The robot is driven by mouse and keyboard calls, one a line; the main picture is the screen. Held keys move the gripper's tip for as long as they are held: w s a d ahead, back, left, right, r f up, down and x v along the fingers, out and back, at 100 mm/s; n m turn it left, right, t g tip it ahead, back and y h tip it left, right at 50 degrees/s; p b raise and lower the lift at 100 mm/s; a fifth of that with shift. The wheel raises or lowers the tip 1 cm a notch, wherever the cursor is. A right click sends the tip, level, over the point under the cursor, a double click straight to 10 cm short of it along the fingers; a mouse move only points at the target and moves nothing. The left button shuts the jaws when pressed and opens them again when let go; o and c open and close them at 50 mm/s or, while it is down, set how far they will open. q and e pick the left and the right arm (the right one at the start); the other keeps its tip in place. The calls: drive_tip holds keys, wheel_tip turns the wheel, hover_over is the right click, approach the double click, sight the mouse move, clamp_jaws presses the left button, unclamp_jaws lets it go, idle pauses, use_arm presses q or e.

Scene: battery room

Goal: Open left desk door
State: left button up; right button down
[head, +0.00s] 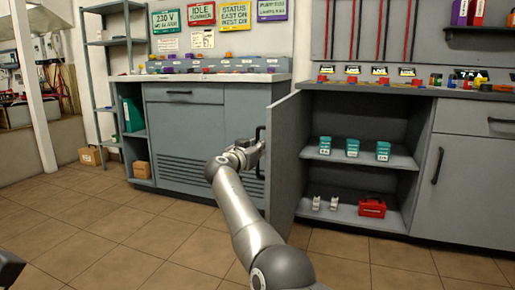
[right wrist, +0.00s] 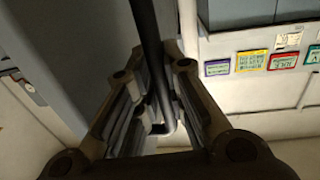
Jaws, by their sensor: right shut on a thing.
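The grey left desk door (head: 284,158) stands swung out from the right-hand desk in the head view, with the cabinet behind it open. Its dark bar handle (head: 261,135) is on the door's left-facing side. My right gripper (head: 256,152) is at this handle. In the right wrist view, the fingers of the right gripper (right wrist: 160,100) are closed around the dark bar of the handle (right wrist: 147,35). The gripped part of the bar is partly hidden by the fingers.
The open cabinet has a shelf (head: 345,156) with several teal boxes and a red case (head: 372,208) below. Another closed door (head: 462,180) is to its right. A second grey desk (head: 185,125) stands behind my arm. The tiled floor (head: 120,235) at left is clear.

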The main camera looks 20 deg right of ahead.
drive_tip(key=shift+f, duration=0.1)
idle(0.3)
drive_tip(key=c, duration=1.8)
unclamp_jaws()
drive_tip(key=shift+w, duration=0.1)
drive_tip(key=shift+o, duration=0.2)
drive_tip(key=v, duration=0.7)
drive_tip(key=shift+a, duration=0.25)
drive_tip(key=shift+f, duration=0.1)
